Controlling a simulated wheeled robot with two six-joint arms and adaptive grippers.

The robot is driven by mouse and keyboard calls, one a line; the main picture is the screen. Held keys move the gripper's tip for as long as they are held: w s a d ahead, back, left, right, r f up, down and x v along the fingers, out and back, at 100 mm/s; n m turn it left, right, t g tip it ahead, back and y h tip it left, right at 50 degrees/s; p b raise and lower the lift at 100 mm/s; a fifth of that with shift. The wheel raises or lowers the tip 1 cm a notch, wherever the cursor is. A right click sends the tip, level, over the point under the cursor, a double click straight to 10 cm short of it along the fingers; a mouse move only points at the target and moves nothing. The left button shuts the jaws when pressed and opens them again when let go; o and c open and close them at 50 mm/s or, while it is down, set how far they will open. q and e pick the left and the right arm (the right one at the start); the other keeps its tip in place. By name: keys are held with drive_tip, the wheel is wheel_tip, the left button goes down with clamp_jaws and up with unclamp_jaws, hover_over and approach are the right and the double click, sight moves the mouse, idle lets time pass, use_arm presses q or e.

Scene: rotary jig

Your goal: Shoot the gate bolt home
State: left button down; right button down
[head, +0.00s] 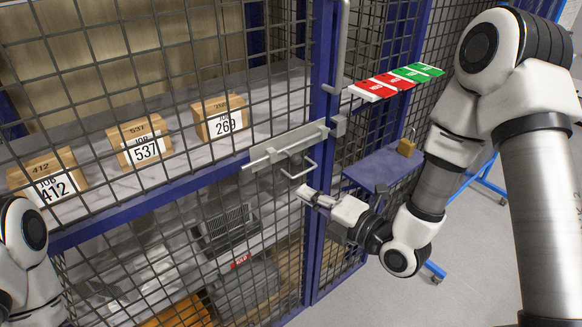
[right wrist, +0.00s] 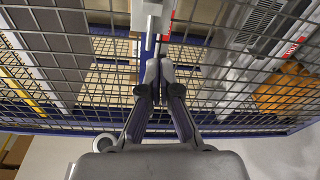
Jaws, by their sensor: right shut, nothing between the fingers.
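The gate bolt (head: 285,147) is a grey metal slide on a plate across the blue-framed mesh gate, with a bent loop handle (head: 299,166) hanging below it. The keeper block (head: 338,126) is on the blue post to its right. Whether the rod sits inside the keeper is too small to tell. My right gripper (head: 309,194) is shut and empty, just below and slightly right of the handle. In the right wrist view its fingertips (right wrist: 153,68) are together, close to a pale metal bar (right wrist: 153,22); I cannot tell whether they touch. My left gripper is out of view.
Behind the mesh, boxes labelled 412 (head: 48,178), 537 (head: 140,145) and 269 (head: 220,119) stand on a shelf. At right are red and green tags (head: 391,83) and a brass padlock (head: 407,147) on a blue shelf (head: 378,169). A vertical handle (head: 342,45) is above the keeper.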

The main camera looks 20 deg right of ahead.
drive_tip(key=r+p+x, duration=0.1)
drive_tip(key=p+x, duration=0.2)
drive_tip(key=x, duration=0.7)
drive_tip(key=d+p, duration=0.2)
drive_tip(key=d, duration=0.2)
drive_tip(key=shift+w, duration=0.1)
drive_tip(key=shift+a, duration=0.1)
drive_tip(key=w+d+b, duration=0.1)
drive_tip(key=w+d, duration=0.1)
drive_tip(key=d, duration=0.3)
drive_tip(key=shift+d+r, duration=0.15)
drive_tip(key=shift+d, duration=0.2)
drive_tip(key=shift+w, duration=0.1)
